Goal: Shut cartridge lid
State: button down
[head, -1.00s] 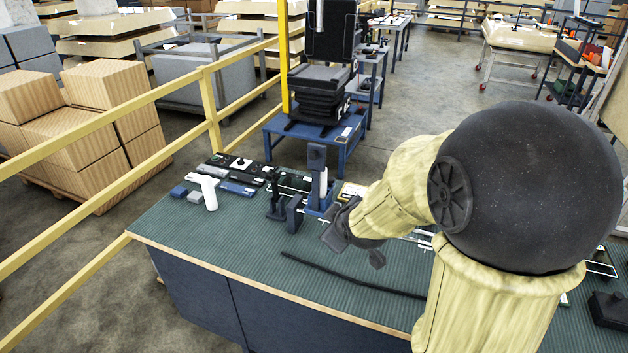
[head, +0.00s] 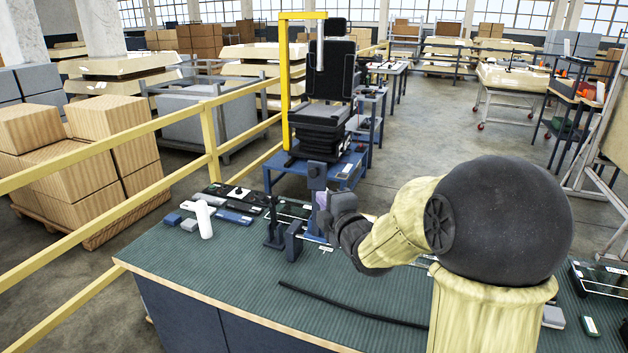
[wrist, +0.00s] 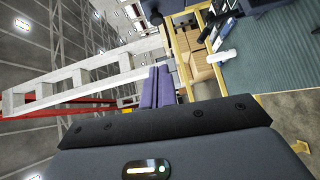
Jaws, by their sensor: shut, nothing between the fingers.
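My gripper (head: 322,200) is shut and empty, raised above the bench beside a blue stand with a dark upright piece (head: 317,178). Its purple fingers lie together in the wrist view (wrist: 157,88). The gripper overlaps the stand in the head view, so I cannot tell whether they touch. I cannot clearly make out the cartridge or its lid. The upright piece may belong to it, but its lower part is partly hidden behind my gripper and a dark block (head: 293,241).
The green-topped bench (head: 225,270) has clear room at its front left. A black rod (head: 345,302) lies across it. A white bottle-like object (head: 204,220) and several small boxes stand at the left. A yellow rail (head: 209,150) runs behind. A seat (head: 322,115) stands beyond.

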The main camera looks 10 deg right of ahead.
jog(key=d+p+x, duration=0.2)
jog(key=p+x, duration=0.2)
jog(key=x, duration=0.8)
jog(key=shift+w+d+f, duration=0.15)
jog(key=shift+w+d, duration=0.25)
jog(key=shift+w, duration=0.15)
jog(key=shift+a, duration=0.1)
